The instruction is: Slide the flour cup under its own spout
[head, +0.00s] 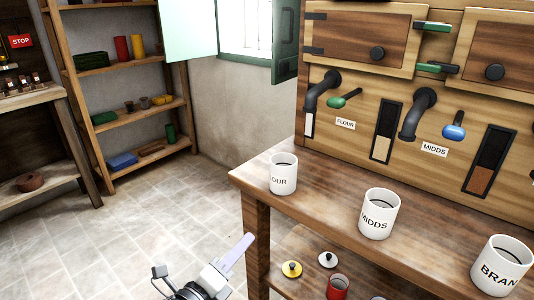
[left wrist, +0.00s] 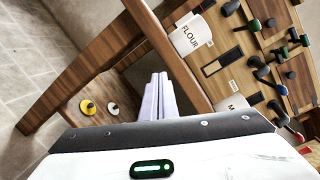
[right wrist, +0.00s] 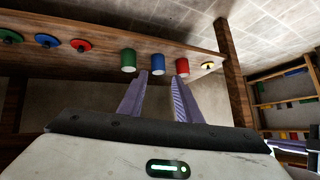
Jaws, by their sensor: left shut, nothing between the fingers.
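The white flour cup (head: 283,177) stands upright near the left end of the wooden counter (head: 330,190). It also shows in the left wrist view (left wrist: 190,36). The dark flour spout (head: 315,92) bends down from the panel above the FLOUR label (head: 345,124); the cup is in front of it and to its left, not below its mouth. My left gripper (head: 248,240) is shut and empty, low in front of the counter's left end, apart from the cup. Its closed fingers (left wrist: 158,90) show in the left wrist view. My right gripper (right wrist: 160,88) is open and empty, outside the head view.
The midds cup (head: 380,215) and bran cup (head: 502,266) stand further right on the counter. A lower shelf (head: 300,250) holds lids and a red canister (head: 337,287). Floor (head: 190,215) left of the counter is clear.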

